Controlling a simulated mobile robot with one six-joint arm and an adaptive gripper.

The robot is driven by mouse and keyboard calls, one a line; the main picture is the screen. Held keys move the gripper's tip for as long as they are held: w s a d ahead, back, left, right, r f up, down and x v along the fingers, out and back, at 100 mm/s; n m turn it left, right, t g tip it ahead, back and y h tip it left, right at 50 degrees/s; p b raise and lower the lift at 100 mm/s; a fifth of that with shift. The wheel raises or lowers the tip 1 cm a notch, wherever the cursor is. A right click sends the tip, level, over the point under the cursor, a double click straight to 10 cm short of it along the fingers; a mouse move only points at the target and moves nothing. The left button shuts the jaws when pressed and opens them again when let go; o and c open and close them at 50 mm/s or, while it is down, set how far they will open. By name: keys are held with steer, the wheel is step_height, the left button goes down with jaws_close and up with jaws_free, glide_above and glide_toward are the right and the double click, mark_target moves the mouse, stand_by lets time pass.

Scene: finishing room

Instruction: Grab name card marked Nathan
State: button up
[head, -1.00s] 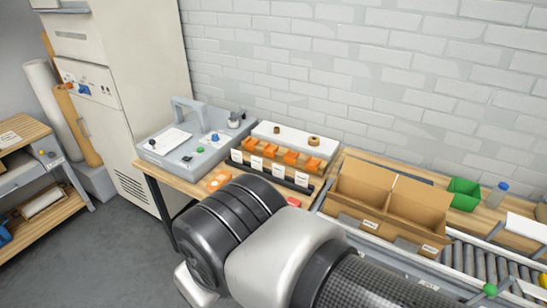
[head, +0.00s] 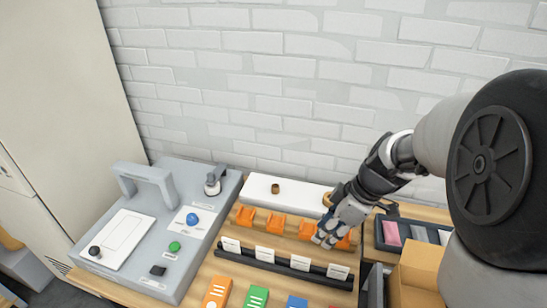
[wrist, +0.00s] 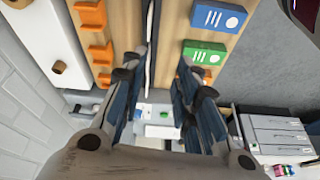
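Several white name cards stand in a row on a black rail (head: 283,264): a left one (head: 231,244), two middle ones (head: 265,253) (head: 300,262) and a right one (head: 338,271). Their writing is too small to read, so I cannot tell which is marked Nathan. My gripper (head: 328,232) is above the right end of the bench, behind the rail and near the right card. In the wrist view my gripper (wrist: 157,95) has its fingers spread, with nothing between them. The rail runs edge-on between the fingers there, and the card faces are hidden.
Orange holders (head: 277,223) line up behind the rail. An orange card (head: 217,292) and a green card (head: 256,298) lie in front. A grey console (head: 175,255) is left, a white block (head: 300,192) behind, a cardboard box (head: 420,265) right.

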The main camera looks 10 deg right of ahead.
step_height(320, 180, down, 4)
steer(key=w+d+n, duration=0.1)
steer(key=w+d, duration=0.1)
steer(key=w, duration=0.1)
steer(key=b, duration=0.3)
glide_toward(301, 257)
steer(key=shift+n, duration=0.3)
steer(key=x, duration=0.5)
steer(key=shift+d+f, duration=0.1)
steer(key=shift+d, duration=0.25)
steer(key=shift+b+x, duration=1.15)
steer(key=shift+x, duration=1.95)
steer(key=shift+s+a, duration=0.1)
steer(key=shift+a, duration=0.05)
jaws_close()
